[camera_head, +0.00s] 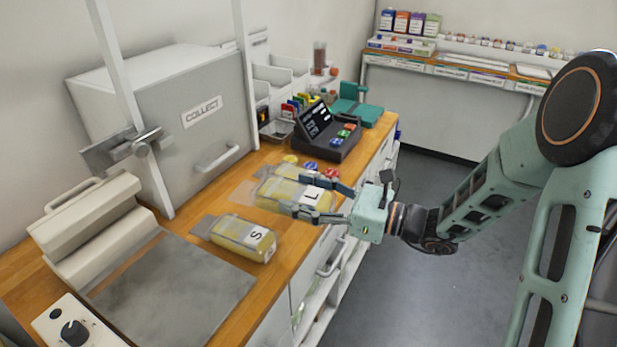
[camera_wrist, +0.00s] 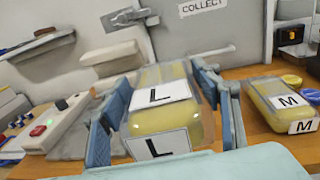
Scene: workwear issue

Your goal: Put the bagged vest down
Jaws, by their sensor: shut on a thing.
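My gripper (camera_head: 300,194) is shut on a clear-bagged yellow vest marked L (camera_head: 312,195), with one finger along each side. It also shows between the fingers in the wrist view (camera_wrist: 165,115). The bag is over the wooden counter (camera_head: 185,270) near its front edge; whether it touches the counter I cannot tell. A bagged yellow vest marked S (camera_head: 238,238) lies on the counter in front of it. A bagged vest marked M (camera_wrist: 285,103) lies to the right in the wrist view; I cannot make it out separately in the head view.
A grey COLLECT cabinet (camera_head: 185,100) with a handle stands behind. A flat grey plate (camera_head: 175,290) and a pale hinged machine (camera_head: 95,225) are at left. A dark console (camera_head: 328,135) with coloured buttons and several coloured discs (camera_head: 310,167) are beyond the held bag.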

